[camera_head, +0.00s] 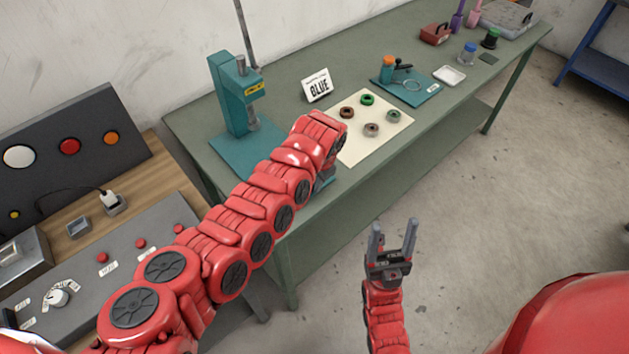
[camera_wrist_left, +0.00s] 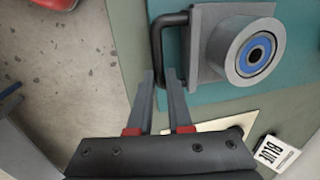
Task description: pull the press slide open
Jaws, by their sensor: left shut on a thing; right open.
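The teal press (camera_head: 230,95) stands upright at the left end of the green bench. In the left wrist view the grey press slide (camera_wrist_left: 205,70) carries a round grey cup with a blue ring (camera_wrist_left: 255,52). A dark bar handle (camera_wrist_left: 156,48) sticks out from the slide's side. My left gripper (camera_wrist_left: 160,78) is shut on this handle, its two fingers on either side of it. In the head view my red left arm hides most of the slide and the gripper. My right gripper (camera_head: 394,236) is open and empty, in front of the bench over the floor.
A cream mat (camera_head: 378,140) with several coloured rings lies right of the press. A sign reading BLUE (camera_head: 317,86) stands behind it. A teal fixture (camera_head: 408,85) and a white tray (camera_head: 449,76) are farther right. A control panel (camera_head: 110,265) is at left. Floor at right is free.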

